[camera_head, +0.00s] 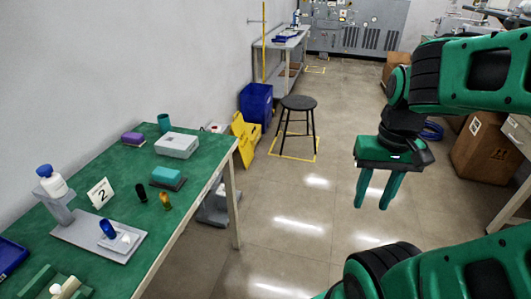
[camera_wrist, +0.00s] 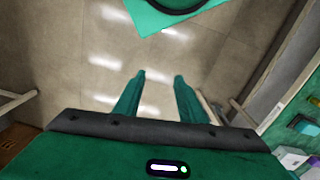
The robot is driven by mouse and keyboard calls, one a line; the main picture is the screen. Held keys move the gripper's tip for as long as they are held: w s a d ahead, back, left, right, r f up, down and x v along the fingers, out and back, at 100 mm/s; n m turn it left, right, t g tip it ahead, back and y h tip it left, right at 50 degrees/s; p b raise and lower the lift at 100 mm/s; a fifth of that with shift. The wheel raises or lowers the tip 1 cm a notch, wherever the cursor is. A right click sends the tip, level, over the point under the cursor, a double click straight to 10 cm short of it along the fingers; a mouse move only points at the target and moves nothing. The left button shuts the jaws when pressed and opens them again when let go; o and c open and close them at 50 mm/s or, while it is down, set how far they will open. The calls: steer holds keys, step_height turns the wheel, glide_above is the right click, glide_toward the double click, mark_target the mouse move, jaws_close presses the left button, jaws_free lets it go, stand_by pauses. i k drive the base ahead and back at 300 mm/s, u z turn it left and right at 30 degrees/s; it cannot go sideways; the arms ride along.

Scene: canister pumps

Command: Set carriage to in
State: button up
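On the green table at the left of the head view stands a device with a grey base plate (camera_head: 75,233). A white plate with a blue upright knob (camera_head: 108,229) sits on its right part; I take this for the carriage. A grey stand at its left end bears a white canister with a blue cap (camera_head: 51,181). My gripper (camera_head: 371,206) hangs over the floor, well right of the table, fingers pointing down. In the wrist view my gripper (camera_wrist: 159,76) has its fingers apart with nothing between them. The device is not clear in the wrist view.
The green table (camera_head: 108,161) also holds a number 2 card (camera_head: 101,193), a teal block (camera_head: 166,175), a grey box (camera_head: 177,145) and two small upright pieces. A black stool (camera_head: 298,104) and a yellow sign (camera_head: 244,138) stand beyond. Floor between table and arm is clear.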

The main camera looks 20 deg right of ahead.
mark_target(124, 241)
steer(key=u, duration=0.5)
steer(key=i, duration=0.3)
steer(key=u, duration=0.55)
